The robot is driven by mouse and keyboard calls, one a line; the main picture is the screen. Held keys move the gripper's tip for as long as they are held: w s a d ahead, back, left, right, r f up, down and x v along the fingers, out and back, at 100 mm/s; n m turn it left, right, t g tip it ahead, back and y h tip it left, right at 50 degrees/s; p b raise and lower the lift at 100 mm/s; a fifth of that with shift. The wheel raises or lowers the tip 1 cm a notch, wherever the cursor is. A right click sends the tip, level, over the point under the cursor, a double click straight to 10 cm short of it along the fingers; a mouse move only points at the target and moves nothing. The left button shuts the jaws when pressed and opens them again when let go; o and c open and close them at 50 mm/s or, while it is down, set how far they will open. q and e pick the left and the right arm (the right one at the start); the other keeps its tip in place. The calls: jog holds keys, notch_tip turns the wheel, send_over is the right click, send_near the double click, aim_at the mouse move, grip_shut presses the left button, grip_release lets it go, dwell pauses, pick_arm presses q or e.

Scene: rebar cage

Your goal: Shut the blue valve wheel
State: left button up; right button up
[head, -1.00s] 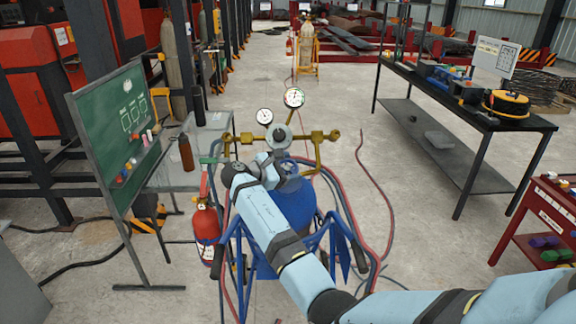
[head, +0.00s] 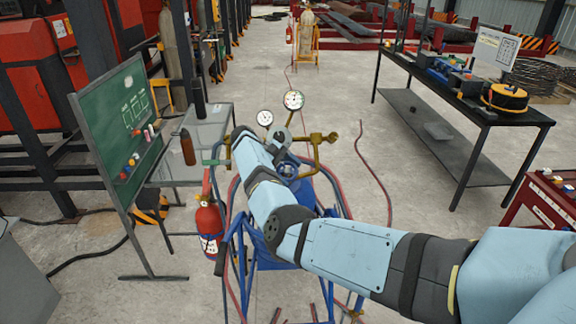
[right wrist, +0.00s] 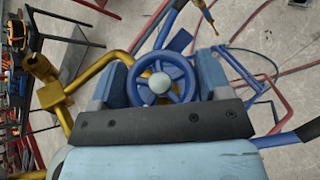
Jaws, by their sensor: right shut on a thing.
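The blue valve wheel (right wrist: 176,66) is a small spoked ring with a pale round hub, seen nearly face-on in the right wrist view. My right gripper (right wrist: 160,80) has one jaw on each side of the wheel and is shut on it. In the head view the wheel (head: 288,170) sits below the brass pipework (head: 316,150) and two round gauges, and my right arm reaches to it from the lower right. The gripper's contact with the rim is partly hidden there. My left gripper is not in view.
A red fire extinguisher (head: 208,218) hangs at the left of the blue cart frame (head: 238,240). Red and dark hoses run around the cart. A green board (head: 125,120) stands left, a dark workbench (head: 450,95) right. The floor between cart and bench is mostly clear.

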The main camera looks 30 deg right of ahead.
jog(key=m+y, duration=0.1)
jog(key=y, duration=0.1)
jog(key=m+y, duration=0.2)
jog(key=shift+a+f+m+g+y, duration=0.1)
jog(key=shift+f+m+g+y, duration=0.05)
jog(key=shift+m+g+y, duration=0.2)
dwell(0.4)
jog(key=o, duration=0.8)
jog(key=shift+s, duration=0.1)
jog(key=shift+o, duration=0.6)
